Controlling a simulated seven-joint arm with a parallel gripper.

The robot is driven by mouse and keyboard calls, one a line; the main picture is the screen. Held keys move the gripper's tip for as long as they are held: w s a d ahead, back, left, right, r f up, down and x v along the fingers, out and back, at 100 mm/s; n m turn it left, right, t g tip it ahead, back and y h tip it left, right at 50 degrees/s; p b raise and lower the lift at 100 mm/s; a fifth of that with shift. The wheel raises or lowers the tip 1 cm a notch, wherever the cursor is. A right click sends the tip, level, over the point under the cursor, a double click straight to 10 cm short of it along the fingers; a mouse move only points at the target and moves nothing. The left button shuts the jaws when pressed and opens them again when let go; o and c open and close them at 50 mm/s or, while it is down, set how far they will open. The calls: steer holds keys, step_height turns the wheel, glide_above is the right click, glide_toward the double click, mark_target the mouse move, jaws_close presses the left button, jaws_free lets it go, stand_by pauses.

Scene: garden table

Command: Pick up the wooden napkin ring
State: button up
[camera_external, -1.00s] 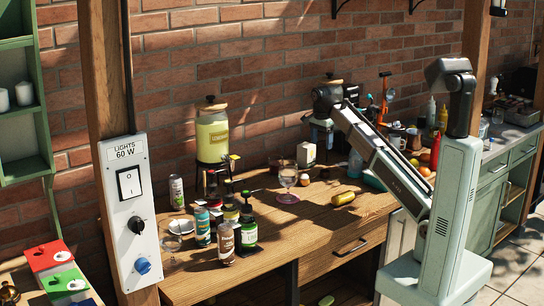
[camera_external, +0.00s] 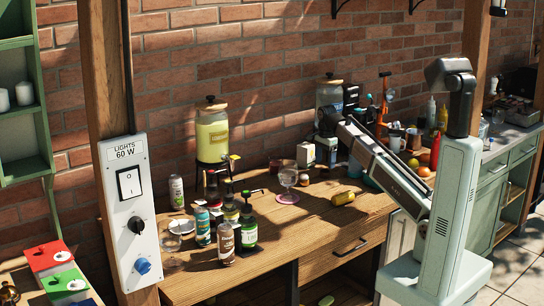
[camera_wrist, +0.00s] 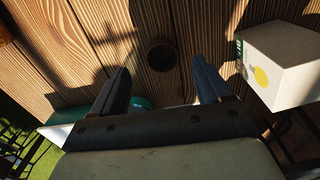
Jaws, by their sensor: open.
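A small dark brown round piece, which looks like the wooden napkin ring (camera_wrist: 162,56), is on the wooden table in the wrist view, at upper middle. My gripper (camera_wrist: 160,70) is open and empty, with one dark finger on each side of the ring's line in the picture. The ring shows just beyond the fingertips, and I cannot tell the height left between them. In the external view my gripper is low over the table beside the white box, and its fingers are hard to make out there. I cannot pick out the ring surely in that view.
A white box with a yellow dot (camera_wrist: 282,66) stands close to the right finger; it also shows in the external view (camera_external: 306,155). Bare table lies at front right.

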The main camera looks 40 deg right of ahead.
mark_target(325, 170)
steer(key=shift+w+f, duration=0.15)
steer(key=shift+f, duration=2.5)
steer(key=c, duration=1.1)
